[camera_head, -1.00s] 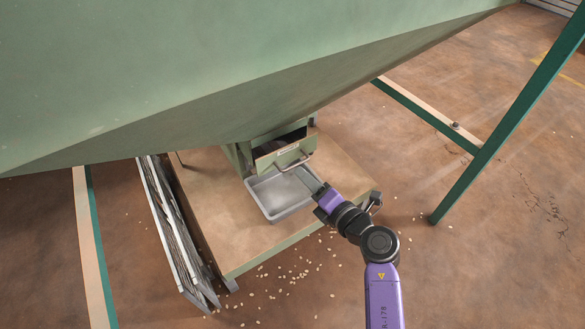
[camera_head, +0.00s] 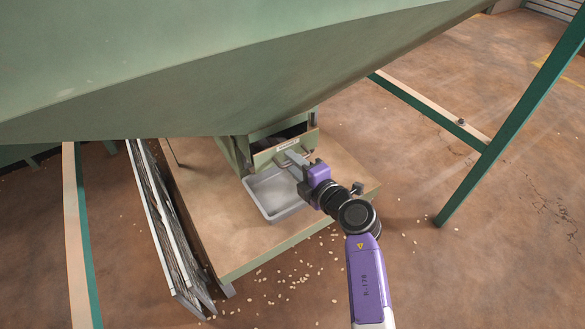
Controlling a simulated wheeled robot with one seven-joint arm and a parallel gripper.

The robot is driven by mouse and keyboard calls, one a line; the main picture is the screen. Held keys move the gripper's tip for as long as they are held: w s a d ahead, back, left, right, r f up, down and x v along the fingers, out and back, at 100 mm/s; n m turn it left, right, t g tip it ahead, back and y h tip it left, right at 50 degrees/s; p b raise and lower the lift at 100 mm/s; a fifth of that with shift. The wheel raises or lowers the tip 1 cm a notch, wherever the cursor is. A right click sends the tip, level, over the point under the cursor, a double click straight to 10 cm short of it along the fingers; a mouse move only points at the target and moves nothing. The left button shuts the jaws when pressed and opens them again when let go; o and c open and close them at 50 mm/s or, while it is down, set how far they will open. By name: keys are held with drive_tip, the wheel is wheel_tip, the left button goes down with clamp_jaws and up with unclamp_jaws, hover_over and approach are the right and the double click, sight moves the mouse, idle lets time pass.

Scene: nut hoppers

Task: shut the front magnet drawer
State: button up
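The front magnet drawer (camera_head: 267,157) is a green box front with a pale label and a bar handle, low under the big green hopper. It stands partly out, with a dark gap showing behind its front panel. My gripper (camera_head: 293,160) is at the drawer's front, over the handle area, and hides much of the handle. I cannot tell whether its fingers are closed around the handle or only beside it.
A grey tray (camera_head: 268,209) sits on the tan platform (camera_head: 225,235) below the drawer. The green hopper (camera_head: 230,70) overhangs it. Metal-framed panels (camera_head: 165,235) lean at the platform's left. A green leg (camera_head: 510,120) stands at right. Nuts lie scattered on the floor.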

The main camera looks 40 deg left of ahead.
drive_tip(key=shift+w+a, duration=0.1)
drive_tip(key=shift+a, duration=0.25)
drive_tip(key=shift+c, duration=0.4)
clamp_jaws()
drive_tip(key=shift+f, duration=0.1)
idle(0.8)
